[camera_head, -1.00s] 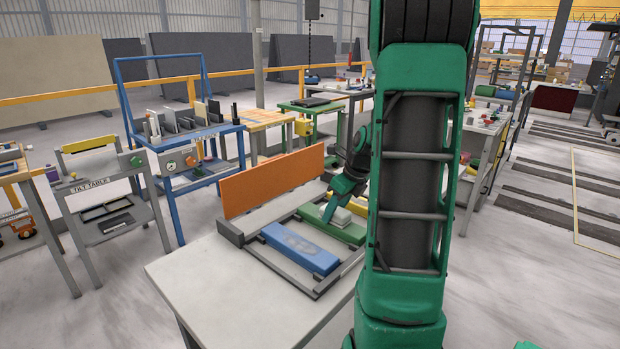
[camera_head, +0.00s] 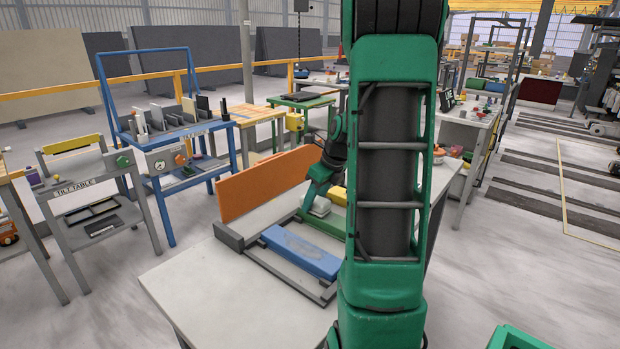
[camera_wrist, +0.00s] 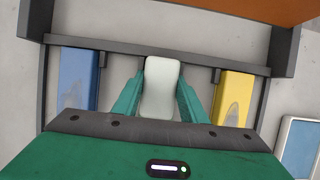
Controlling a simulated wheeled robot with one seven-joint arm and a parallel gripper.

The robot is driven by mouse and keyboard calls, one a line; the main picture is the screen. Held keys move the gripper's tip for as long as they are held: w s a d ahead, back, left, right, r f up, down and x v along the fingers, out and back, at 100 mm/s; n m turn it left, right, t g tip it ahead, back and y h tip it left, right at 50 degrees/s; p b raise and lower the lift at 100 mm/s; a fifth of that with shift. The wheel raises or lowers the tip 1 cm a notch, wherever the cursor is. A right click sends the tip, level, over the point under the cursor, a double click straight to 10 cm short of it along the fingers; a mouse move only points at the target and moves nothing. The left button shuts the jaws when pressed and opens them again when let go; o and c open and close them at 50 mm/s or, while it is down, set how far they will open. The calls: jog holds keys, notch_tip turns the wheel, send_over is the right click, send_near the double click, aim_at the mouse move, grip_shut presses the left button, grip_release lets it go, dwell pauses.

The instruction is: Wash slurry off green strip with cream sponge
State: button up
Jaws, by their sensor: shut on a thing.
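My gripper (camera_wrist: 160,88) is shut on the pale cream sponge (camera_wrist: 161,72), with a finger on each side of it. In the head view the sponge (camera_head: 320,207) is at the green strip (camera_head: 327,224), near its end by the orange board. Whether it presses on the strip is unclear. The strip's far part is hidden by the sponge and gripper, and my arm covers its near end. I cannot make out slurry on the visible green. In the wrist view the green strip is hidden below the sponge and gripper.
A blue strip (camera_head: 302,252) and a yellow strip (camera_wrist: 234,98), both with grey smears, flank the green one in a dark frame (camera_wrist: 200,56). An orange board (camera_head: 265,184) stands behind. The pale table (camera_head: 215,290) is clear at front left.

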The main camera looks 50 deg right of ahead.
notch_tip(320, 180, up, 2)
jog(key=shift+r, duration=0.25)
jog(key=shift+s+d+r, duration=0.15)
jog(key=shift+r, duration=2.25)
